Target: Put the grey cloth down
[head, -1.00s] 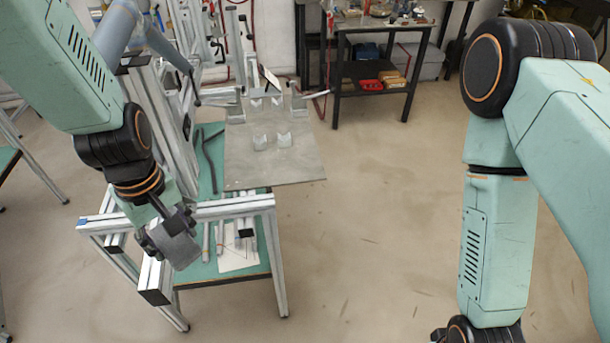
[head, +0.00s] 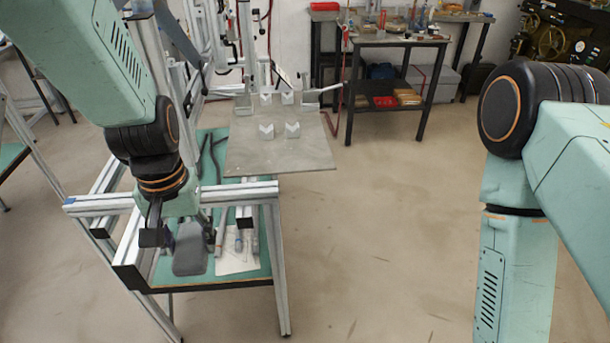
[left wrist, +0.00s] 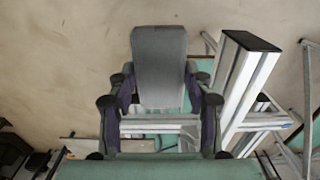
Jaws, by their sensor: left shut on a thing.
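The grey cloth (head: 190,252) looks like a small flat folded pad. My left gripper (head: 187,228) is shut on it, near the front of the green tabletop (head: 165,272) in the head view. Whether the cloth touches that surface I cannot tell. In the left wrist view the cloth (left wrist: 159,55) sticks out beyond the fingers of my left gripper (left wrist: 160,85), which lie on either side of it. My right gripper is out of view; only my right arm shows.
An aluminium frame bar (head: 240,192) runs behind the gripper. Right of the cloth lie a white paper sheet (head: 238,264) and several rods or tools. A grey metal plate (head: 310,160) with small blocks stands further back. The floor to the right is clear.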

